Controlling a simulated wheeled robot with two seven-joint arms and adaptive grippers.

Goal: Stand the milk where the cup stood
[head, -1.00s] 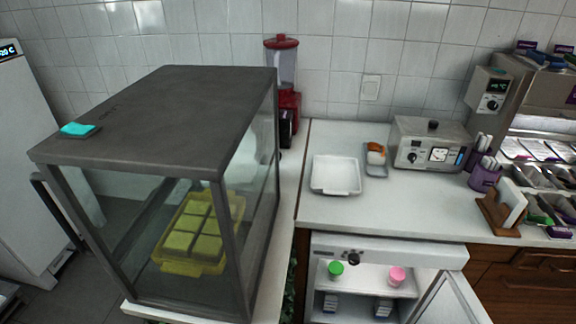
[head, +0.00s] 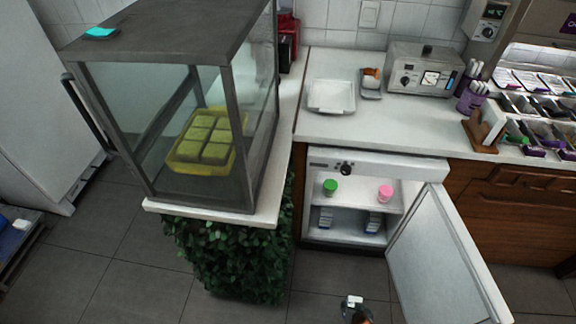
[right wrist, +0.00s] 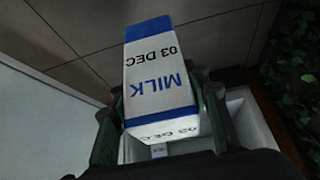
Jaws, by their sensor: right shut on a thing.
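A white milk carton with blue bands (right wrist: 160,90) fills the middle of the right wrist view, its print reading upside down. My right gripper (right wrist: 158,100) is shut on it, a dark finger on each side. In the head view, my right gripper (head: 356,310) is at the bottom edge, low in front of the open fridge (head: 375,162), with a small white part of the carton (head: 354,300) showing. No cup is clearly recognisable. A small orange-and-white item (head: 371,77) rests at the grey tray on the counter. My left gripper is out of view.
The fridge door (head: 435,265) stands open to the right. A green-topped item (head: 330,187) and a pink item (head: 385,193) stand on its upper shelf; small blue-and-white items (head: 325,220) are below. A white square dish (head: 331,96) sits on the counter (head: 390,122), with bare counter around it.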

